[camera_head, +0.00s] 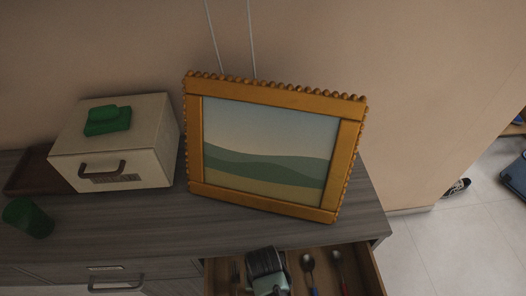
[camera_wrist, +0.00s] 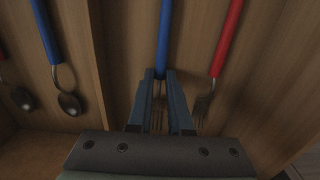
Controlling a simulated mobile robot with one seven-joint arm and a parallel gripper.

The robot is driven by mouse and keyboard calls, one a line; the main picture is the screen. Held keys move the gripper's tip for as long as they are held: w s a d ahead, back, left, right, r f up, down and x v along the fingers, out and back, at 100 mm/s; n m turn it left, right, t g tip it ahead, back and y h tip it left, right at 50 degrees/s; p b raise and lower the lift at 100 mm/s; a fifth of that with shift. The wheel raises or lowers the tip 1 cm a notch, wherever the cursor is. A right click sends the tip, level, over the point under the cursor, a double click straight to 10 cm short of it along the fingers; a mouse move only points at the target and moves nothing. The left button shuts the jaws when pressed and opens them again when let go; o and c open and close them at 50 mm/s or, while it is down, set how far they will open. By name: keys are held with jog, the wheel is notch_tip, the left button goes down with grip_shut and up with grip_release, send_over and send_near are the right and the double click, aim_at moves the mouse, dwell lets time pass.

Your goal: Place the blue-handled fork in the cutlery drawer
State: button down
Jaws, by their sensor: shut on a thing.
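The cutlery drawer (camera_head: 372,280) is open at the bottom of the head view. My gripper (camera_head: 268,268) is over its left part and points down into it. In the wrist view my gripper (camera_wrist: 160,78) is shut on the blue-handled fork (camera_wrist: 164,35) near where the handle meets the metal. The fork's tines show between the jaws, and its handle runs off the top edge. It is over or on the wooden drawer bottom; I cannot tell whether it touches. In the head view my gripper hides the fork.
A red-handled fork (camera_wrist: 227,40) lies beside it. Beyond a wooden divider (camera_wrist: 88,70) are a blue-handled spoon (camera_wrist: 46,35) and a red-handled spoon (camera_head: 338,262).

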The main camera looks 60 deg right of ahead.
jog(key=c, duration=1.3)
grip_release()
jog(key=shift+f, duration=0.15)
jog(key=o, duration=0.5)
jog(key=shift+c, duration=0.2)
notch_tip(320, 180, up, 12)
jog(key=p, duration=0.2)
jog(key=shift+r+p, duration=0.2)
jog(key=shift+p, duration=0.15)
